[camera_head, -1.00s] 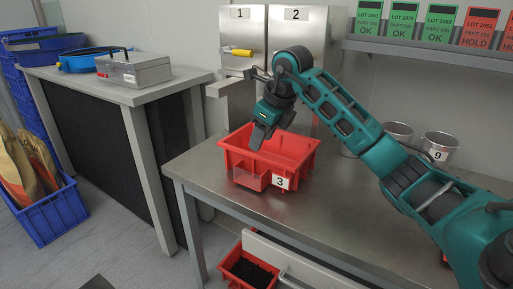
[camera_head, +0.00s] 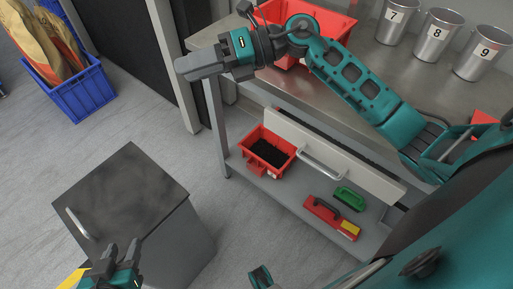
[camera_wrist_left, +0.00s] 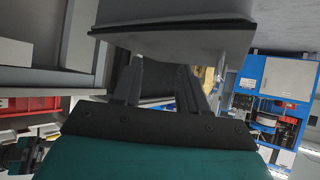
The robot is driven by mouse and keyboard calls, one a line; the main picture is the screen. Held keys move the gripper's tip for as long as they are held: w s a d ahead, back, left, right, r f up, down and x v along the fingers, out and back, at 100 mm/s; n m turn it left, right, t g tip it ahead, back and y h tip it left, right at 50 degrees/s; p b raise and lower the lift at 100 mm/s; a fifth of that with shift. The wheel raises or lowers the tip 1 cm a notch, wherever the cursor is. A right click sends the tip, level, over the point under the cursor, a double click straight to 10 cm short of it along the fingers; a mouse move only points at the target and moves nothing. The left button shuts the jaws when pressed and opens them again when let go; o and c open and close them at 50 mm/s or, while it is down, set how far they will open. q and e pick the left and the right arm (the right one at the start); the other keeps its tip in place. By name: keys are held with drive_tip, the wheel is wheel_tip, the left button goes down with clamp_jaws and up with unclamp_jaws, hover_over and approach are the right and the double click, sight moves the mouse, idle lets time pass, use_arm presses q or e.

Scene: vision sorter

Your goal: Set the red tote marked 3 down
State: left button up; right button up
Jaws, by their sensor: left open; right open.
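The red tote (camera_head: 340,22) stands on the steel table (camera_head: 375,70) at the top of the head view. The picture's top edge and my right arm hide part of it, and its number label is not visible. My right gripper (camera_head: 190,66) is open and empty, left of the tote and clear of it, beyond the table's left end. My left gripper (camera_head: 118,264) is at the bottom left, beside a grey cabinet. In the left wrist view its two fingers (camera_wrist_left: 158,85) stand apart with nothing seen between them.
Metal buckets marked 7 (camera_head: 391,22), 8 (camera_head: 435,38) and 9 (camera_head: 481,50) stand on the table. The lower shelf holds a small red bin (camera_head: 267,150) with black contents. The dark-topped cabinet (camera_head: 125,195) and a blue crate (camera_head: 72,92) stand on the floor.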

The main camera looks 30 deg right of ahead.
drive_tip(key=s+d+f+n+t+h, duration=0.2)
drive_tip(key=s+f+n+h, duration=0.4)
drive_tip(key=f+n, duration=0.6)
drive_tip(key=s+d+f+n+t+h, duration=0.2)
drive_tip(key=s+f+n, duration=0.7)
drive_tip(key=n, duration=1.3)
wheel_tip(320, 180, down, 4)
drive_tip(key=t+h, duration=0.2)
drive_tip(key=h, duration=0.2)
drive_tip(key=shift+n, duration=0.4)
drive_tip(key=shift+s, duration=0.1)
